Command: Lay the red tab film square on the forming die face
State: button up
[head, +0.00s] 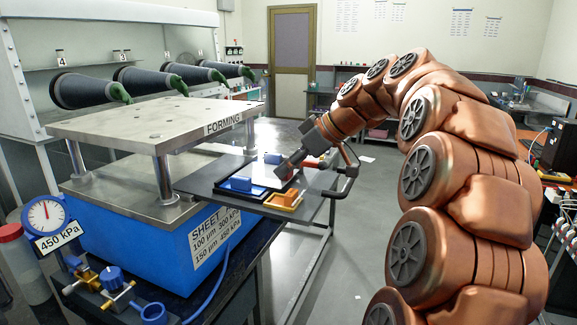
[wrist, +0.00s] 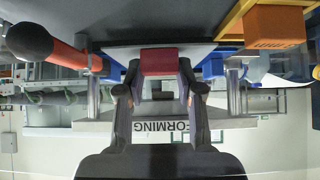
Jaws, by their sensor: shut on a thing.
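My gripper (head: 286,172) is over the dark slab in front of the press. In the wrist view its two fingers (wrist: 158,75) are shut on a small red tab (wrist: 158,61). A pale sheet (head: 262,173), which looks like the film, lies under and beside the gripper in the head view. In the wrist view a pale strip shows behind the red tab, and its edges are mostly hidden. I cannot tell whether the film lies flat or square. The die face is not clearly distinguishable; the press marked FORMING (head: 150,122) stands just left of the slab.
The press's upper plate and posts (head: 165,177) stand close to the left.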

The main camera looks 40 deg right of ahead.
jog(key=o, duration=1.1)
jog(key=shift+c, duration=0.2)
jog(key=shift+r, duration=0.1)
jog(key=shift+r+p, duration=1.15)
jog(key=shift+r, duration=2.3)
jog(key=shift+a, duration=0.1)
